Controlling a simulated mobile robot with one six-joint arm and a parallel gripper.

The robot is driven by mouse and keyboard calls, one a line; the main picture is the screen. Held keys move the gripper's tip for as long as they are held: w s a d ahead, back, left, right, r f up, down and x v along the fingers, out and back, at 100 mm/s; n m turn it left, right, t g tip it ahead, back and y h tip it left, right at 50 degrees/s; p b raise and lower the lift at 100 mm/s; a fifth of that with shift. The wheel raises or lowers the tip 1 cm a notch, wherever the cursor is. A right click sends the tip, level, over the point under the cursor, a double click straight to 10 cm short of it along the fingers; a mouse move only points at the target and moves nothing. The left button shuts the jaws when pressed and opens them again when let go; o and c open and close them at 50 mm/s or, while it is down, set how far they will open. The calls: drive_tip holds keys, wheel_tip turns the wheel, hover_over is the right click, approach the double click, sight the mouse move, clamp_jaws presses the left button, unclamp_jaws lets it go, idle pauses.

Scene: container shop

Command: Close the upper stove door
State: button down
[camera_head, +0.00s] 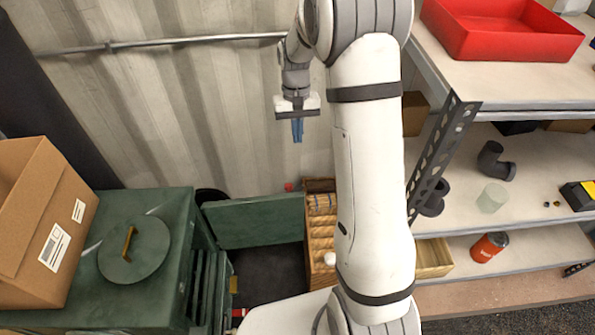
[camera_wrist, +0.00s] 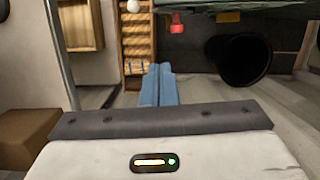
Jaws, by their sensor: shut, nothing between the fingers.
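The green stove (camera_head: 190,245) stands at the lower left. Its upper door (camera_head: 255,220) is a flat green panel standing open, reaching out to the right from the stove's far corner. A green edge, likely this door (camera_wrist: 240,5), crosses the top right of the wrist view. My gripper (camera_head: 297,138) is shut and empty, its blue fingers (camera_wrist: 158,85) together. In the head view it appears above the right end of the door, apart from it. The hinge side is partly hidden by the stove top.
A cardboard box (camera_head: 45,220) and a round lid (camera_head: 134,250) with a yellow handle sit on the stove. A corrugated wall (camera_head: 200,110) is behind. Shelves (camera_head: 530,150) with a red tray (camera_head: 500,30) fill the right.

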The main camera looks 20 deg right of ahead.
drive_tip(key=s+p+x, duration=0.1)
drive_tip(key=s+x, duration=0.1)
drive_tip(key=x, duration=1)
drive_tip(key=shift+s+a, duration=0.2)
drive_tip(key=shift+s, duration=0.1)
drive_tip(key=shift+a, duration=0.1)
